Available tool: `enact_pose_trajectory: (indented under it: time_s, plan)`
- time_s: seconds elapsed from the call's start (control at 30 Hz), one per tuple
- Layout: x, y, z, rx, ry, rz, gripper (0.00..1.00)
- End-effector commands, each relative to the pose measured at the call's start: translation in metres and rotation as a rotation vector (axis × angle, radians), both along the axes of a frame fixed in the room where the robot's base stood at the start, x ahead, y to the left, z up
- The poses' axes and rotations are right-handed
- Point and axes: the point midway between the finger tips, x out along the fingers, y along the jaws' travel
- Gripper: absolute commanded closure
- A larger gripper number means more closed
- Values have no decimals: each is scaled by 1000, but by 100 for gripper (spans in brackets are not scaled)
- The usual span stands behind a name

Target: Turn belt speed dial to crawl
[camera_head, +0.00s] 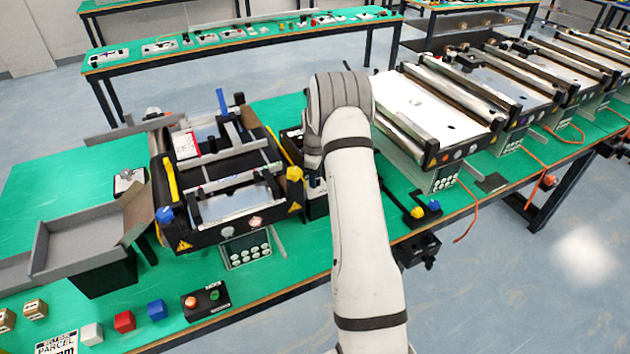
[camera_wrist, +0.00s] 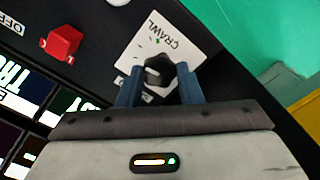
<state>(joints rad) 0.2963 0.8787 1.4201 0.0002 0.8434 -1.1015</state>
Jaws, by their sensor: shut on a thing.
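The belt speed dial (camera_wrist: 158,72) is a dark knob on a white plate (camera_wrist: 185,45) in the wrist view. The word CRAWL is printed on the plate beyond the knob. My gripper (camera_wrist: 160,80) has its two blue fingers on either side of the knob and is shut on it. The knob's pointer direction cannot be made out, and part of the plate is hidden behind the fingers. In the head view my arm hides the dial and the gripper.
A red switch (camera_wrist: 63,42) sits near an OFF label on the dark panel. A conveyor (camera_head: 235,175) stands left of my arm on the green table (camera_head: 50,180), with a grey chute (camera_head: 85,235) at its left. A white-belt conveyor (camera_head: 420,105) stands to the right.

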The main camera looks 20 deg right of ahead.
Motion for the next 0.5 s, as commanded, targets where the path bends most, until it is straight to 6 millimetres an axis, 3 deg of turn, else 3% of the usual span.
enact_pose_trajectory:
  time_s: [0.5]
  plan:
    - [1, 1, -3, -1, -2, -480, 90]
